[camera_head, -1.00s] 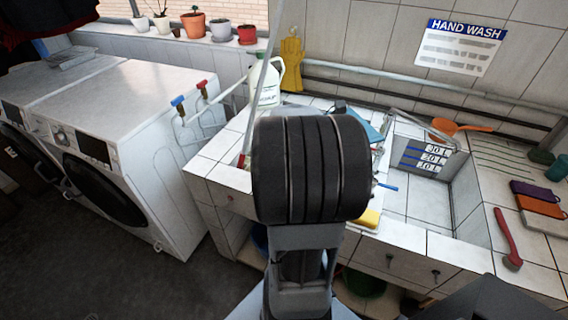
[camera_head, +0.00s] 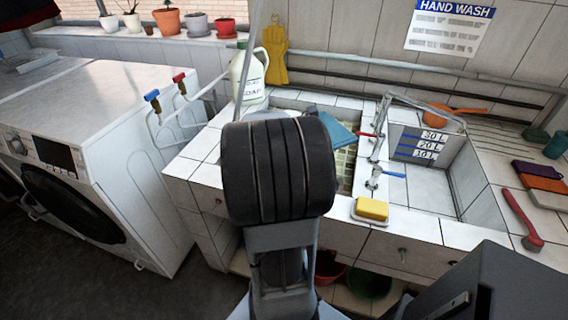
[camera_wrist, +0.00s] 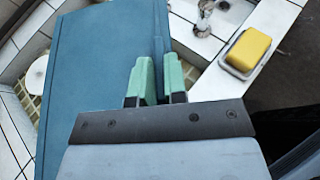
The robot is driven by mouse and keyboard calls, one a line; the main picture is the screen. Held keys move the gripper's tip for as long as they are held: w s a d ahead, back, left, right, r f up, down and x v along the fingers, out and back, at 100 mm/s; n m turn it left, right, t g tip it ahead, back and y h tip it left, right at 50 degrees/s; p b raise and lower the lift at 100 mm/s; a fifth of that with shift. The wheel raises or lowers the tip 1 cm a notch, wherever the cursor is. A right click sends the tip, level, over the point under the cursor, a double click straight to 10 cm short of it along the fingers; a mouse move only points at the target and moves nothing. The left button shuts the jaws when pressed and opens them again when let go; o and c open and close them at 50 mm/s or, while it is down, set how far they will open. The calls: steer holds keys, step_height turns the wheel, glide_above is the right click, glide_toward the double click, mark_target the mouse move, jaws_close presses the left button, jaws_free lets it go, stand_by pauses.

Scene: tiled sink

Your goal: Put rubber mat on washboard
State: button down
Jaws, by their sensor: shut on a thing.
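The blue rubber mat (camera_wrist: 100,70) fills much of the wrist view as a flat sheet. My gripper (camera_wrist: 158,75), with green fingertips, is shut on the mat's edge, one finger on each side. In the head view, part of the mat (camera_head: 340,131) shows above the left basin; my arm hides the gripper and the rest of it. A pale grooved surface (camera_head: 508,150) at the right, beside the deep basin, may be the washboard; I cannot tell for sure.
A yellow sponge in a dish (camera_head: 372,209) sits on the front ledge. Taps (camera_head: 378,178) stand between the two basins. A soap bottle (camera_head: 248,75) is behind the left basin. A red brush (camera_head: 522,220) and coloured cloths (camera_head: 540,180) lie at the right.

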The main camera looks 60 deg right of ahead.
steer(key=w+d+f, duration=0.1)
steer(key=w, duration=0.1)
steer(key=w+f, duration=0.1)
steer(key=w, duration=0.2)
steer(key=w+d+f, duration=0.1)
steer(key=w, duration=0.2)
steer(key=shift+d+f, duration=0.3)
steer(key=shift+f, duration=0.05)
steer(key=w+d+f, duration=0.1)
steer(key=w+f, duration=0.3)
steer(key=f, duration=0.5)
steer(key=shift+w+d, duration=0.25)
steer(key=shift+f+b, duration=0.5)
steer(key=shift+f, duration=0.05)
steer(key=c, duration=1.2)
jaws_free()
steer(key=shift+o, duration=0.2)
